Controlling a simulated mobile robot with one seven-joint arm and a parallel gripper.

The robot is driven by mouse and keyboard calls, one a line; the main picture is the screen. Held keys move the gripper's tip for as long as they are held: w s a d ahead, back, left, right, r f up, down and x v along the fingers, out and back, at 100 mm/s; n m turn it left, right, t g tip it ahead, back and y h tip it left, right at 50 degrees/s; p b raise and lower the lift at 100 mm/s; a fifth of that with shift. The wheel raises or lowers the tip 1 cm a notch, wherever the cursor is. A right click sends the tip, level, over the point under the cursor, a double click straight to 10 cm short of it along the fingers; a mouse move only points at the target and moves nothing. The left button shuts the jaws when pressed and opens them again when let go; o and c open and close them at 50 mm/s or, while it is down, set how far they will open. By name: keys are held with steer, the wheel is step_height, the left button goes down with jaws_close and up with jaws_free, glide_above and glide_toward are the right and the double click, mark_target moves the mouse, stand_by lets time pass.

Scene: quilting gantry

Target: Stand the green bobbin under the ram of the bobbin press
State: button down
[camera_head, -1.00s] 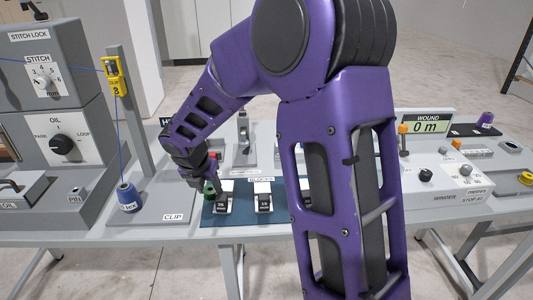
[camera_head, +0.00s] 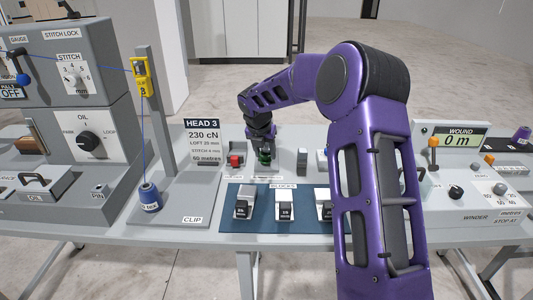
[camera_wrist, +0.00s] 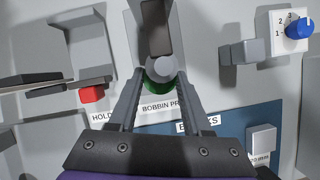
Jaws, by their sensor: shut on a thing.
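The green bobbin (camera_head: 264,156) is at the tips of my gripper (camera_head: 261,147), over the bobbin press (camera_head: 265,174) at the back of the table. In the wrist view my gripper (camera_wrist: 157,82) is shut on the green bobbin (camera_wrist: 157,88), with one finger on each side. A light grey round piece (camera_wrist: 163,68) covers part of the bobbin's top. I cannot tell whether it is the ram or the bobbin's hub. The dark upper part of the press (camera_wrist: 155,28) is just beyond. I cannot tell whether the bobbin touches the press base.
A red block (camera_head: 236,160) in a grey holder stands left of the press. A blue mat (camera_head: 263,216) with several blocks lies in front. In the wrist view a grey block (camera_wrist: 248,50) and a blue knob (camera_wrist: 299,27) are right.

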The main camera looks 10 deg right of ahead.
steer(key=shift+w+d+f, duration=0.4)
steer(key=shift+w+f, duration=0.2)
steer(key=shift+w, duration=0.15)
steer(key=shift+f, duration=0.15)
steer(key=shift+f, duration=0.1)
steer(key=shift+c, duration=1.7)
jaws_free()
steer(key=shift+r, duration=0.2)
steer(key=p+v, duration=0.1)
steer(key=v, duration=1.1)
steer(key=shift+a, duration=0.1)
